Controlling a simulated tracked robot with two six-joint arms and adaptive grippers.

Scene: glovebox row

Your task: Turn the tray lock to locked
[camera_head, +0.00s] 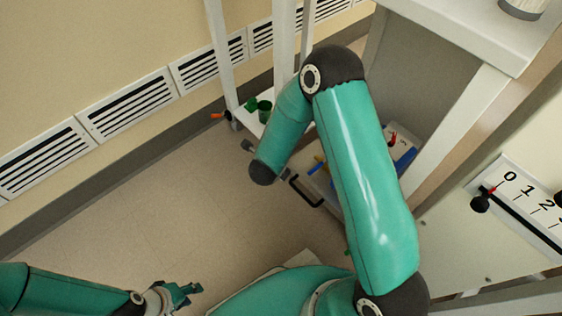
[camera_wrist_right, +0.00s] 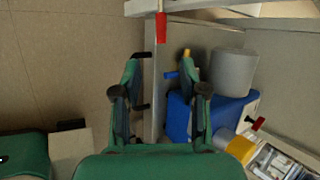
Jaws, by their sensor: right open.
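A shallow tray or drawer with a black bar handle (camera_head: 306,191) shows in the head view, partly behind my right arm. A small blue and yellow part (camera_head: 320,163) sits at it. In the right wrist view the black handle shows at its edge (camera_wrist_right: 143,107), with a small yellow-tipped part (camera_wrist_right: 187,53) and a blue bar (camera_wrist_right: 171,75). I cannot tell which part is the tray lock. My left gripper (camera_head: 180,293) is low at the bottom left, away from the tray.
A blue box (camera_wrist_right: 205,115), a grey cylinder (camera_wrist_right: 234,72) and a yellow-ended cylinder (camera_wrist_right: 240,148) stand close right of my right gripper. A red part (camera_wrist_right: 161,27) hangs near a pale frame bar. Floor at left is clear.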

